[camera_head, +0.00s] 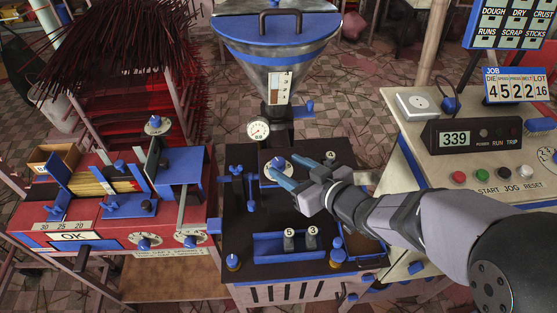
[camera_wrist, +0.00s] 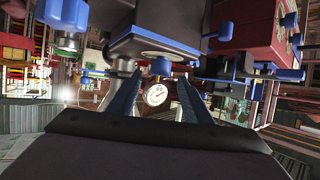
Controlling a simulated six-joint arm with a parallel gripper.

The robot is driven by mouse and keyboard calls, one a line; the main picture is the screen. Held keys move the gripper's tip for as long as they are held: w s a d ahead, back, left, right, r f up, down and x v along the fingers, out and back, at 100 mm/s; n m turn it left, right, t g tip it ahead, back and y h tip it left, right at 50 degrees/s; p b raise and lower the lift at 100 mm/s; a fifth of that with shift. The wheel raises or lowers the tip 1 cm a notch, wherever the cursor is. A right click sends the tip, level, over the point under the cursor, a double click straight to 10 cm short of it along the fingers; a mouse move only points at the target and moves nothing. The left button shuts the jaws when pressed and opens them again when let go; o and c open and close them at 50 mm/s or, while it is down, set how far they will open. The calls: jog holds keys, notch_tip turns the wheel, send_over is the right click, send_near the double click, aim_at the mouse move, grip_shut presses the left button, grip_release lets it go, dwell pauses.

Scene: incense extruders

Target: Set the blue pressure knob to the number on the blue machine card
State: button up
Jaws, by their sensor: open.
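The job card (camera_head: 514,86) is blue-edged at upper right and reads 4, 5, 2, 2, 16; its small headings are hard to read. On the middle machine, a blue knob on a white dial (camera_head: 277,161) sits on the dark block. Its label and setting are too small to read. My gripper (camera_head: 293,170) is open over this block, with one blue finger close to that dial; contact cannot be told. In the wrist view, my gripper (camera_wrist: 156,98) is open and empty. The round pressure gauge (camera_wrist: 157,95) shows between the fingers, beyond them.
The hopper (camera_head: 276,60) stands behind the block. A blue-edged tray (camera_head: 268,247) with pieces numbered 5 and 3 lies in front. The red machine (camera_head: 90,210) with several dials is at left. The control panel (camera_head: 480,150) with a 339 display is at right.

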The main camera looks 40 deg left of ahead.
aim_at(279, 161)
jog(key=shift+x, duration=2.5)
jog(key=shift+r, duration=0.1)
jog(key=c, duration=1.1)
jog(key=shift+o, duration=0.2)
jog(key=shift+p, duration=0.45)
